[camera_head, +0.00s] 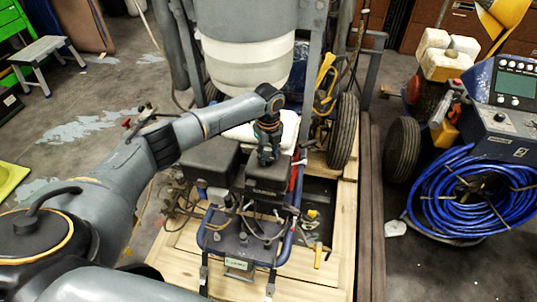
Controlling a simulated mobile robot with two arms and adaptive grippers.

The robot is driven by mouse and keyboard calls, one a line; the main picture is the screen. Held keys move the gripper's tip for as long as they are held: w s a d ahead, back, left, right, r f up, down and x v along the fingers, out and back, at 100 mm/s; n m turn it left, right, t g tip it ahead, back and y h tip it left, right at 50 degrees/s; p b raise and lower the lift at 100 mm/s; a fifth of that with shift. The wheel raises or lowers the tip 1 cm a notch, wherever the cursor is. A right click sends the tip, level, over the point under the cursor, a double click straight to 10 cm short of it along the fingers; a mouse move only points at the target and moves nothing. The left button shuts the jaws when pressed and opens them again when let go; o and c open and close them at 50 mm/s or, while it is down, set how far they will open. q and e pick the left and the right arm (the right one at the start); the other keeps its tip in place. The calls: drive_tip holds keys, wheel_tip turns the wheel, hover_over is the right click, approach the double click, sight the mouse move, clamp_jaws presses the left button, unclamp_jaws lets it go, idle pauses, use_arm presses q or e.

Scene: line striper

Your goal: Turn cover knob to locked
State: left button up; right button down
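The line striper (238,240) stands on a wooden pallet, with two black boxes on it side by side. My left arm reaches in from the left, and my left gripper (268,157) points down at the top of the right black box (266,184). Its fingertips are at or just above the box's upper face. I cannot tell whether they touch it or are shut on anything. The cover knob cannot be made out; the gripper may hide it. The left black box (207,160) is beside the gripper, apart from it. My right gripper is out of view.
A large grey and white tank (248,60) stands close behind the gripper. A black wheel (344,131) is to its right. Cables and hoses lie over the striper's front. A coiled blue hose (470,195) hangs on a machine at the right. Open floor shows at the left.

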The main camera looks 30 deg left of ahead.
use_arm(q)
drive_tip(key=n+p, duration=0.2)
drive_tip(key=n, duration=0.1)
drive_tip(key=shift+r+p, duration=0.15)
drive_tip(key=shift+p, duration=0.25)
drive_tip(key=n+p, duration=0.3)
drive_tip(key=n, duration=0.2)
drive_tip(key=n+p, duration=0.2)
drive_tip(key=n, duration=0.3)
drive_tip(key=shift+p, duration=0.3)
drive_tip(key=n+p, duration=0.1)
drive_tip(key=n, duration=0.3)
drive_tip(key=shift+n+p, duration=0.35)
drive_tip(key=shift+n, duration=0.05)
